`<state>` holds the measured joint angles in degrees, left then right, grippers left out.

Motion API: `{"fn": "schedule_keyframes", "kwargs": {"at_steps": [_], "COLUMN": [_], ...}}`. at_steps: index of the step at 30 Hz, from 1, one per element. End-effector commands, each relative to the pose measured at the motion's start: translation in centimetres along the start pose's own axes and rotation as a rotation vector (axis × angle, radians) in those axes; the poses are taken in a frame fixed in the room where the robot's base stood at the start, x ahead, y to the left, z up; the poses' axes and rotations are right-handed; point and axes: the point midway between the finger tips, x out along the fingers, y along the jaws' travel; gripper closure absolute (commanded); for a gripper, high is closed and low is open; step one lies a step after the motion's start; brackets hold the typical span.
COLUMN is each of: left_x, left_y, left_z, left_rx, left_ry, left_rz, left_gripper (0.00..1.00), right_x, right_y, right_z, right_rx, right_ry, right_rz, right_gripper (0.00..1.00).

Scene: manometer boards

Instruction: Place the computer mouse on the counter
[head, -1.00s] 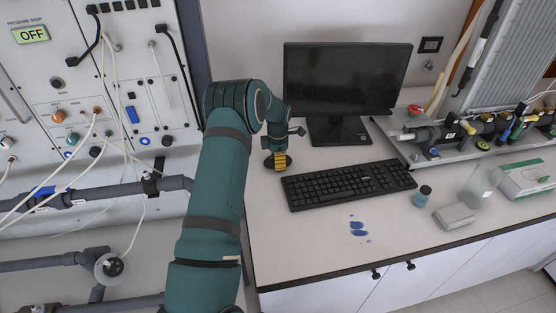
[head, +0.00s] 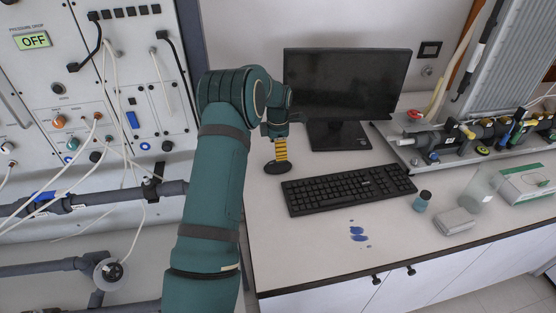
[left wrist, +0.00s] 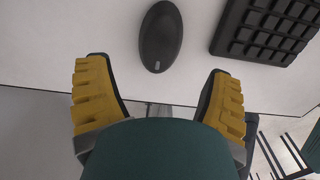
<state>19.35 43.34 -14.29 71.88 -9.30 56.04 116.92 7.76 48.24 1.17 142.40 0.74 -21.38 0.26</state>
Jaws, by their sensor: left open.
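The black computer mouse (head: 277,168) rests on the white counter (head: 310,235), just left of the keyboard. It shows whole near the top middle of the left wrist view (left wrist: 161,38). My left gripper (head: 281,150) is just above the mouse in the head view, its yellow finger pad apart from it. In the left wrist view my left gripper (left wrist: 159,85) has its two yellow-padded fingers wide apart with nothing between them, and the mouse lies beyond the fingertips. My right gripper is not in view.
The black keyboard (head: 348,187) lies right of the mouse, with the monitor (head: 345,85) behind. A small bottle (head: 422,201), a grey block (head: 454,221) and a green-white box (head: 527,183) stand further right.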

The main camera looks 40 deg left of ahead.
Motion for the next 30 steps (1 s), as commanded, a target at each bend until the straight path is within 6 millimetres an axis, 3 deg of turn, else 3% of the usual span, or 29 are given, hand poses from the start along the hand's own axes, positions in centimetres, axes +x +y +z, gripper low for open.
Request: {"fn": "schedule_keyframes", "kwargs": {"at_steps": [3,9,30], "left_x": [-2.3,-4.3,-4.7], "left_y": [0.0,0.0,0.0], "left_z": [0.0,0.0,0.0], "left_rx": [0.001,0.0,0.0], "left_ry": [0.0,0.0,0.001], "left_rz": [0.002,0.0,-0.001], "left_gripper": [0.19,0.19,0.19], "right_x": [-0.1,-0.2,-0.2], "right_y": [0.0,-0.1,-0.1], "right_z": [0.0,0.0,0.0], "right_rx": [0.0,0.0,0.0], "right_ry": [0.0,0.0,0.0], "right_rz": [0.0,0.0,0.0], "right_gripper": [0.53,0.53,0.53]}}
